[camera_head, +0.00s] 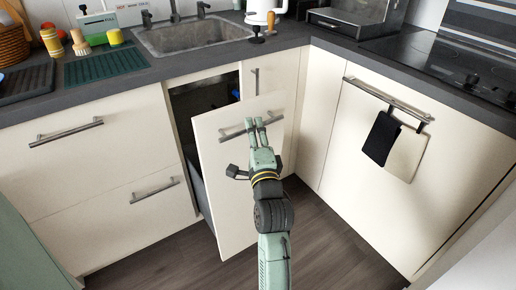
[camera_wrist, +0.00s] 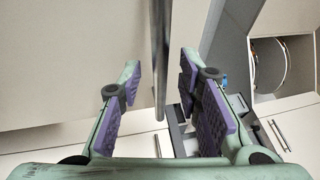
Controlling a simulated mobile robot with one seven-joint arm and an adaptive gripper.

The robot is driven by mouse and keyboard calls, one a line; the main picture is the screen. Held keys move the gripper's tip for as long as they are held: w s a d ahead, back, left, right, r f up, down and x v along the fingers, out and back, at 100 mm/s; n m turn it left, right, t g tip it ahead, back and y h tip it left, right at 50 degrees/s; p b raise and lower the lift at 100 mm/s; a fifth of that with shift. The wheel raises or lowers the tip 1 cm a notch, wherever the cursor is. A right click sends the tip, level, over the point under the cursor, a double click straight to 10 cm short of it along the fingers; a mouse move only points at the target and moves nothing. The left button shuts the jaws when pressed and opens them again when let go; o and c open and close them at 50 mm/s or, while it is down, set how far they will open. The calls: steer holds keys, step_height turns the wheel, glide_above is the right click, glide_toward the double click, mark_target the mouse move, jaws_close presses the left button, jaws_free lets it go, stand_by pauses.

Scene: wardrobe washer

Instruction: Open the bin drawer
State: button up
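The bin drawer (camera_head: 222,185) under the sink stands pulled out from the cabinet, its cream front forward and a dark gap showing behind it. Its steel bar handle (camera_head: 232,134) runs across the upper front. My gripper (camera_head: 257,124) is at this handle. In the wrist view my gripper (camera_wrist: 165,95) has its purple-padded fingers spread apart. The handle bar (camera_wrist: 160,55) runs between them, with visible space on both sides. The cream drawer front (camera_wrist: 65,60) fills the left of that view. Part of the drawer's inside shows at the right, beyond the right finger.
The sink (camera_head: 190,36) is set in the dark counter above. Closed drawers (camera_head: 80,160) stand to the left. A cabinet door (camera_head: 375,170) with a towel bar and hanging cloths (camera_head: 395,145) stands to the right. Wooden floor (camera_head: 335,235) is clear in front.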

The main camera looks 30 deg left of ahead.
steer(key=v, duration=1)
steer(key=shift+s+d, duration=0.15)
